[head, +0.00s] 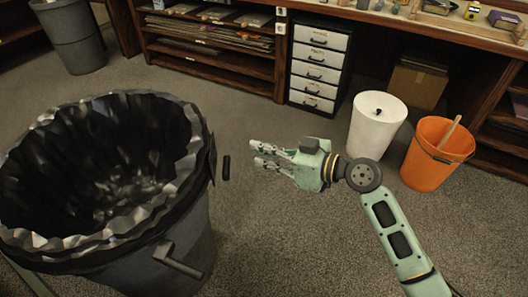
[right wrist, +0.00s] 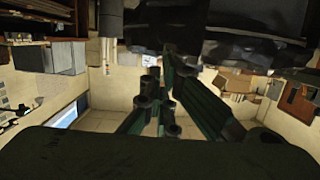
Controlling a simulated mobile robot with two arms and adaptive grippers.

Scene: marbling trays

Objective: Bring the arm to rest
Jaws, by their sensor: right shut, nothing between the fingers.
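My right gripper (head: 262,157) is in the middle of the head view, its arm coming in from the lower right. Its fingers point left toward a large bin, with a gap between them and the bin. The gripper is shut and empty. In the right wrist view its dark fingers (right wrist: 155,105) show in the middle. My left gripper is not in the head view.
A large grey bin with a black liner (head: 195,150) fills the left. A white bin (head: 376,135) and an orange bucket (head: 425,165) stand right of the gripper. A drawer unit (head: 318,68) and wooden shelving (head: 225,62) stand behind. Carpet (head: 290,245) below the gripper is clear.

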